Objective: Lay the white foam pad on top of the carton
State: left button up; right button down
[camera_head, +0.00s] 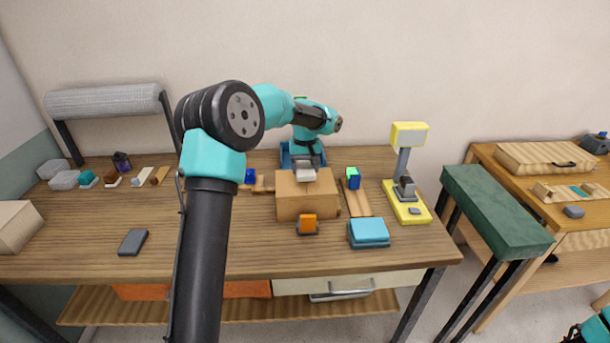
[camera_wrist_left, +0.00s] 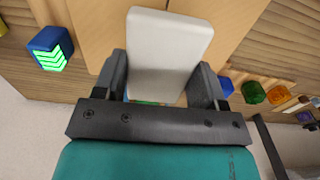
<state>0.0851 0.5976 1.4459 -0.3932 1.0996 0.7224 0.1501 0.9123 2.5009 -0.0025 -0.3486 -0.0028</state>
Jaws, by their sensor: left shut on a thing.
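The white foam pad (camera_head: 305,175) is a small pale block at the tip of my left gripper (camera_head: 305,164). In the left wrist view my left gripper (camera_wrist_left: 160,78) is shut on the pad (camera_wrist_left: 168,45), with one finger on each side. The carton (camera_head: 302,207) is a brown box standing closed near the middle of the table. Its top (camera_wrist_left: 232,22) shows behind the pad in the wrist view. The pad is over the carton's top, towards its back part; I cannot tell whether they touch. My right gripper does not show.
An orange block (camera_head: 307,224) stands in front of the carton and a blue stack (camera_head: 369,232) to its front right. A blue block with a green face (camera_head: 353,178) and a yellow scale-like stand (camera_head: 407,203) are to the right. The table's front left is mostly clear, beside a dark slab (camera_head: 133,242).

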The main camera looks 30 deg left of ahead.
aim_at(305, 167)
pick_arm(q)
jog(key=shift+w+a, duration=0.15)
jog(key=shift+w, duration=0.1)
jog(key=shift+f, duration=1.8)
jog(key=shift+f, duration=0.1)
jog(key=o, duration=0.9)
notch_tip(305, 167, up, 12)
jog(key=shift+r, duration=0.15)
